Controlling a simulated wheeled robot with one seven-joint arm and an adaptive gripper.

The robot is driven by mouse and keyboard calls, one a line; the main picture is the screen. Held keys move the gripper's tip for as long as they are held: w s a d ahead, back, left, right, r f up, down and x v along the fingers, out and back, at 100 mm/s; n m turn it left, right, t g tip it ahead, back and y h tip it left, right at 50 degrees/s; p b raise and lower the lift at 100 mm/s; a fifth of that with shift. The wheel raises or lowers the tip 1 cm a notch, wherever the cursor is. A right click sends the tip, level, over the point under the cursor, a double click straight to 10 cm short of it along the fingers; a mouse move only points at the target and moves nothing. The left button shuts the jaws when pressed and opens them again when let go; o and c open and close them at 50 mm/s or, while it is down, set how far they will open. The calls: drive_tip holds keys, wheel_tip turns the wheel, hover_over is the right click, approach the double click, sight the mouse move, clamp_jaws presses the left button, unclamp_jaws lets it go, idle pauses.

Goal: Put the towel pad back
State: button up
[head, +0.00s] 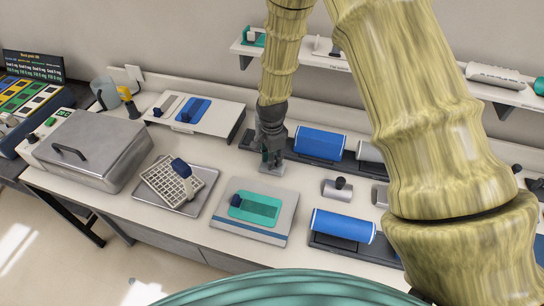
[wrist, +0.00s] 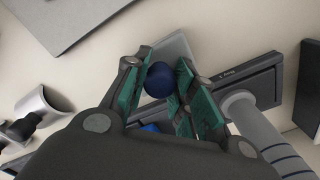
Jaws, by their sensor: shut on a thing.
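My gripper (head: 271,157) points down over the middle of the bench. In the wrist view my gripper (wrist: 164,68) has its teal fingers on both sides of a round dark blue knob (wrist: 161,79). Under the knob is a light grey flat plate (wrist: 175,50), which also shows below the fingers in the head view (head: 272,168). I cannot tell for certain whether this plate is the towel pad, or whether it touches the bench. A teal pad (head: 262,207) with a dark blue knob lies on a grey and white base (head: 250,234) in front.
A blue roller (head: 320,143) on a dark tray is just right of my gripper. Another blue roller (head: 343,225) is nearer. A wire basket (head: 172,186), a metal box (head: 95,150) and a white board (head: 220,118) stand left. A shelf (head: 310,56) hangs behind.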

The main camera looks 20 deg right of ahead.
drive_tip(key=shift+f, duration=0.1)
drive_tip(key=o, duration=0.9)
drive_tip(key=shift+r+b, duration=2.25)
drive_tip(key=shift+r, duration=3.85)
